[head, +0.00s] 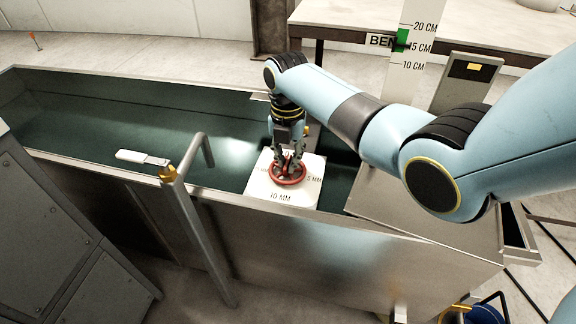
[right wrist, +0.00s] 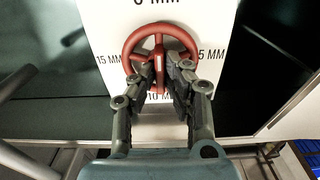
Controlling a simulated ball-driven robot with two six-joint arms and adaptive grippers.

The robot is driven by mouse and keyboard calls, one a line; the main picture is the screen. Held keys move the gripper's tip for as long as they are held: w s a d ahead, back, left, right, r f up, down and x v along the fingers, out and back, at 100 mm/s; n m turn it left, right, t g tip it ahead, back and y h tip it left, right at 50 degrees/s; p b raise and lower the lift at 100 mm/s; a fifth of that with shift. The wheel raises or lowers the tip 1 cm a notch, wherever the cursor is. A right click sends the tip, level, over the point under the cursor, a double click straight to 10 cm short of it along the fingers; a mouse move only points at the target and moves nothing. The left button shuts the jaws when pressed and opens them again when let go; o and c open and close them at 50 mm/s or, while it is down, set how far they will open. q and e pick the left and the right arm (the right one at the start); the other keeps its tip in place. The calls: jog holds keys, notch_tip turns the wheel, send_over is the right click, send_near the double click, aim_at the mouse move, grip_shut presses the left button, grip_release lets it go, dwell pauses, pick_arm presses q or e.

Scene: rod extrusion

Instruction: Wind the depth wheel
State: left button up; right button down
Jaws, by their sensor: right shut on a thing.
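The depth wheel (head: 287,180) is a small red handwheel. It lies on a white dial plate (head: 262,195) with millimetre marks, at the near edge of the green-floored trough. My right gripper (head: 291,162) points down onto it from above. In the right wrist view the red wheel (right wrist: 131,42) shows a spoke and hub between my fingers. The right gripper (right wrist: 161,70) is shut on the wheel, its fingertips at the spoke. The plate's marks read 15 MM at left, 5 MM at right and 10 MM at the near side. My left gripper is not in view.
A metal post with a bent handle (head: 186,190) rises left of the wheel. A white-handled tool (head: 142,157) lies in the trough (head: 70,120). A height scale (head: 405,75) with a green marker and a grey box (head: 466,82) stand behind my right arm.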

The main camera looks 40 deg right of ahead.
jog(key=shift+r+m+p, duration=0.1)
jog(key=shift+m+p, duration=0.3)
jog(key=shift+m, duration=0.6)
jog(key=shift+p, duration=0.3)
jog(key=shift+m+p, duration=0.35)
jog(key=shift+m, duration=0.65)
jog(key=shift+p, duration=0.3)
